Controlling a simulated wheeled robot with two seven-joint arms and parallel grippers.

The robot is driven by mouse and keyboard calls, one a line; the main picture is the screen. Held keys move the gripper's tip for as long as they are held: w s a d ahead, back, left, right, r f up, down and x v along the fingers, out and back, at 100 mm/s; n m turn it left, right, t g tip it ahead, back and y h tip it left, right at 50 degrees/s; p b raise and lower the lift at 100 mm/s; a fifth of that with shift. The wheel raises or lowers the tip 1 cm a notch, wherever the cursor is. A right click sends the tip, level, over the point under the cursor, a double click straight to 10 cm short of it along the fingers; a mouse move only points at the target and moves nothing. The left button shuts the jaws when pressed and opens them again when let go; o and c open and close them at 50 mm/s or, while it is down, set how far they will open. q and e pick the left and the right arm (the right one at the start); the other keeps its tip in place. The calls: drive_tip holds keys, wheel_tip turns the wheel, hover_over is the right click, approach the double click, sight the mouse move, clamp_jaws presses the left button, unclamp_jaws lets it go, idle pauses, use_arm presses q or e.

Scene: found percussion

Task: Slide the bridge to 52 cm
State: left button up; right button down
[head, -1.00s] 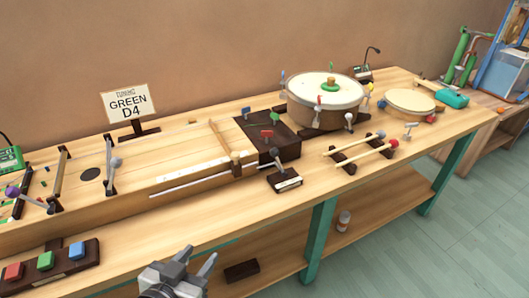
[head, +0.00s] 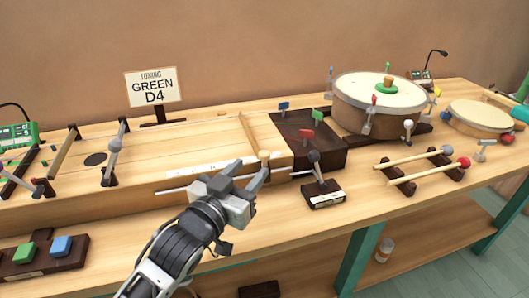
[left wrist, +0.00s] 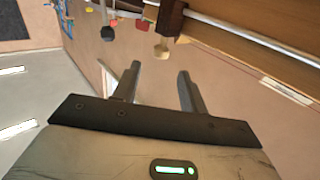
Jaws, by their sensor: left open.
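The bridge (head: 249,132) is a pale wooden bar lying across the long wooden soundboard (head: 180,148), near its right end. A rounded wooden knob (head: 265,155) sits at its front end, close to a thin metal rod (head: 172,190) along the front. A white scale strip (head: 190,169) runs along the board's front edge; its marks are too small to read. My left gripper (head: 250,170) is open and empty, in front of the board just left of the knob and seemingly apart from it. Its open fingers also show in the left wrist view (left wrist: 158,75). My right gripper is out of view.
A dark block with coloured flags (head: 310,140) adjoins the board's right end. A small lever box (head: 323,193) stands right of my gripper. Beaters on stands (head: 425,172) and a large drum (head: 378,105) are farther right. A tuning sign (head: 152,88) stands behind.

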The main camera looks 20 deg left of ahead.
sight(262, 156)
use_arm(q)
drive_tip(key=w, duration=0.2)
drive_tip(key=w+d, duration=0.1)
drive_tip(key=w, duration=0.4)
drive_tip(key=shift+w+d, duration=0.25)
